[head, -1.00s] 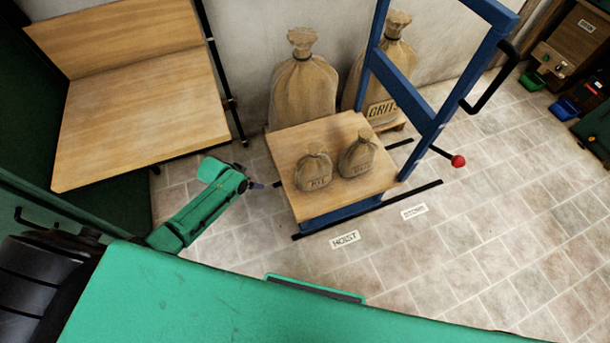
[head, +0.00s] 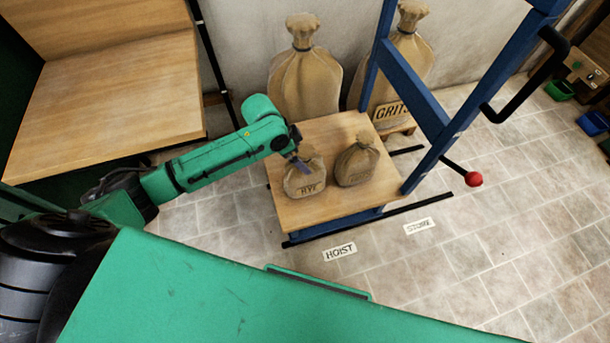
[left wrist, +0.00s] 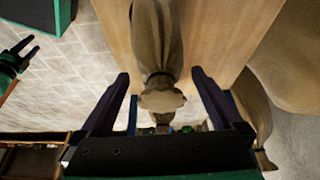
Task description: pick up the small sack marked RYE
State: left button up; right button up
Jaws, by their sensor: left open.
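The small sack marked RYE (head: 303,184) stands upright on the left part of the wooden platform of the blue hoist. My left gripper (head: 301,162) is at the sack's top in the head view. In the left wrist view its two dark fingers (left wrist: 164,88) are apart, with the sack's tied neck and flared top (left wrist: 161,98) between them. I see clear gaps on both sides, so the fingers look open and not closed on it.
A second small sack (head: 356,163) stands close to the right on the same platform (head: 330,207). Large sacks (head: 305,75), one marked GRITS (head: 405,70), stand behind by the wall. The blue hoist frame (head: 415,95) with a red-knobbed lever (head: 474,179) rises at right.

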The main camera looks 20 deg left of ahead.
pick_arm(q)
jog(key=x, duration=0.3)
jog(key=shift+a, duration=0.1)
jog(key=shift+s+r, duration=0.1)
grip_shut()
jog(key=shift+r, duration=0.15)
jog(key=shift+r, duration=0.1)
